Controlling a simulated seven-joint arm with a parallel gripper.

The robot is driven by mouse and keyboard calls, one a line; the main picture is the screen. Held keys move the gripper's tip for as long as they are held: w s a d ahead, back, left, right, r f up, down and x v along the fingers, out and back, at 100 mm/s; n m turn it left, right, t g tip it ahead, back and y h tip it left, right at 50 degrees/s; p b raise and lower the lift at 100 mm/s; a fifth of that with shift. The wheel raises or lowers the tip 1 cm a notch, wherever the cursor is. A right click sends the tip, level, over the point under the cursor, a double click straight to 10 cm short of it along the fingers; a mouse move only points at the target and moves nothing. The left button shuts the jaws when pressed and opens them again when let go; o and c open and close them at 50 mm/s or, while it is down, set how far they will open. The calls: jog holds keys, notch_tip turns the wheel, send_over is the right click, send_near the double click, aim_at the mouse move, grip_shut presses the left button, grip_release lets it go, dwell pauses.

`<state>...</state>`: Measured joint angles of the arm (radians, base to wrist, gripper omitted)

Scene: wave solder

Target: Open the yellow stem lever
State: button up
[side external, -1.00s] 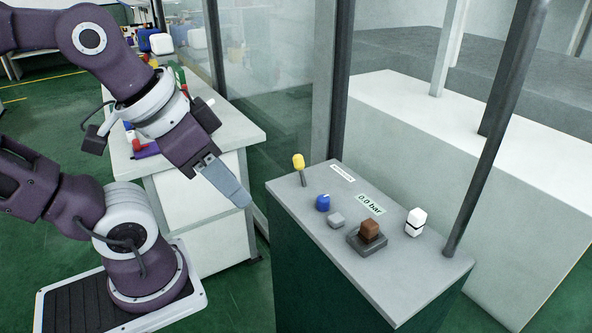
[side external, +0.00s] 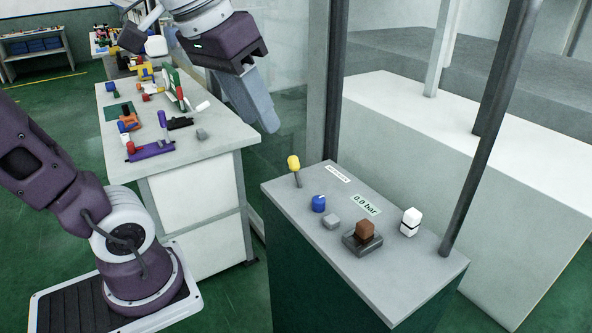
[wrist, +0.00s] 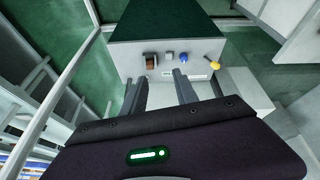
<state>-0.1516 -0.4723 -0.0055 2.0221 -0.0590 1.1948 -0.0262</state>
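The yellow stem lever (side external: 293,163) has a yellow knob on a thin grey stem. It stands nearly upright, slightly tilted, at the near-left corner of the grey console top (side external: 285,190). In the wrist view the yellow lever (wrist: 212,65) is to the right of both fingers. My gripper (side external: 266,125) is above and left of the lever in the side view, pointing down, clear of it. In the wrist view my gripper (wrist: 158,77) has its two fingers apart with nothing between them.
The console also bears a blue knob (side external: 318,203), a grey block (side external: 331,222), a brown block on a dark base (side external: 365,229), a white block (side external: 410,221) and a "0.0 bar" label (side external: 366,204). Dark posts (side external: 490,130) rise behind. A cluttered white bench (side external: 215,147) stands left.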

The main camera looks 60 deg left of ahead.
jog(key=w+a+r+n+g, duration=0.1)
jog(key=w+a+r+n, duration=0.1)
jog(key=w+a, duration=0.45)
jog(key=n+g+h, duration=0.1)
jog(key=n+h, duration=0.1)
jog(key=n, duration=0.3)
send_over(297, 169)
jog(key=a, duration=0.3)
jog(key=f, duration=1.6)
jog(key=s+f, duration=0.1)
jog(key=f, duration=0.8)
jog(key=shift+f, duration=0.1)
jog(key=x, duration=0.7)
jog(key=shift+w+f, duration=0.15)
jog(key=shift+f, duration=0.25)
jog(key=shift+c, duration=0.2)
grip_shut()
jog(key=shift+r, duration=0.1)
